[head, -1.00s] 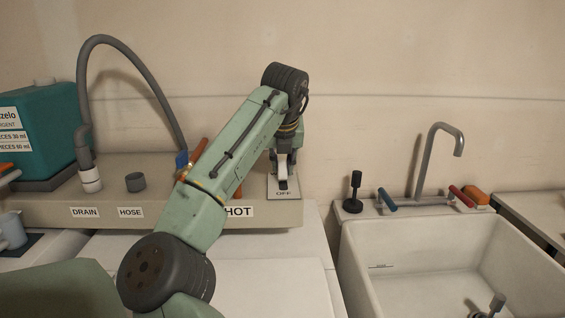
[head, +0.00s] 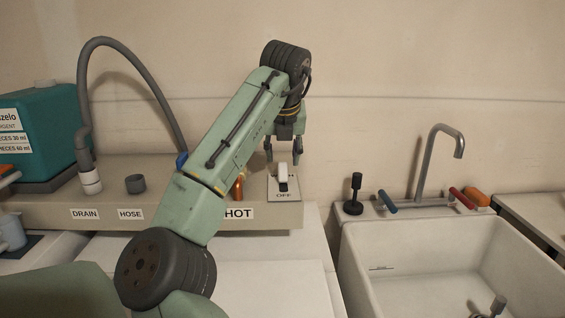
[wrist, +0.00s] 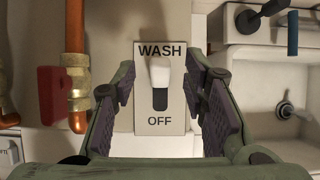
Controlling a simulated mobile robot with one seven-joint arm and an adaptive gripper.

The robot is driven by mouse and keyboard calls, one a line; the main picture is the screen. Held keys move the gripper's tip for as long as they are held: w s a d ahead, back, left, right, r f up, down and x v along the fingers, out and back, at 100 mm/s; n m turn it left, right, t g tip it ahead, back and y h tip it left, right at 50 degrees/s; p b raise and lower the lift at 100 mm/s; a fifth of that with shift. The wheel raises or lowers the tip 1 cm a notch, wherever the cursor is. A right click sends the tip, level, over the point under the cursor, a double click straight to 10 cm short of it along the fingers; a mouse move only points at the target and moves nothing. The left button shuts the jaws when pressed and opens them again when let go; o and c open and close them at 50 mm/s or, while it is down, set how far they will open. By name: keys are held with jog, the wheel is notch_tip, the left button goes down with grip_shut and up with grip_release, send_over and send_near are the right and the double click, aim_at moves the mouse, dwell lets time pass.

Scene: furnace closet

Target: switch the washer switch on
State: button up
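The washer switch is a pale plate (head: 273,188) with a white lever (head: 282,173), on the grey ledge. In the wrist view the plate (wrist: 178,115) reads WASH at the top and OFF at the bottom. The lever (wrist: 160,70) sits at the WASH end, with the dark slot bare below it towards OFF. My gripper (head: 283,150) is above the switch with its fingers spread and nothing between them. In the wrist view my open gripper (wrist: 158,85) has one finger on each side of the plate, clear of the lever.
Copper pipes (wrist: 75,60) and a red handle (wrist: 52,95) stand left of the switch. A white sink (head: 440,265) with a faucet (head: 440,165) is to the right. A teal jug (head: 45,135) and grey hose (head: 130,60) are far left. The wall is close behind.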

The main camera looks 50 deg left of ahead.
jog(key=v, duration=0.7)
jog(key=shift+s, duration=0.1)
dwell(0.4)
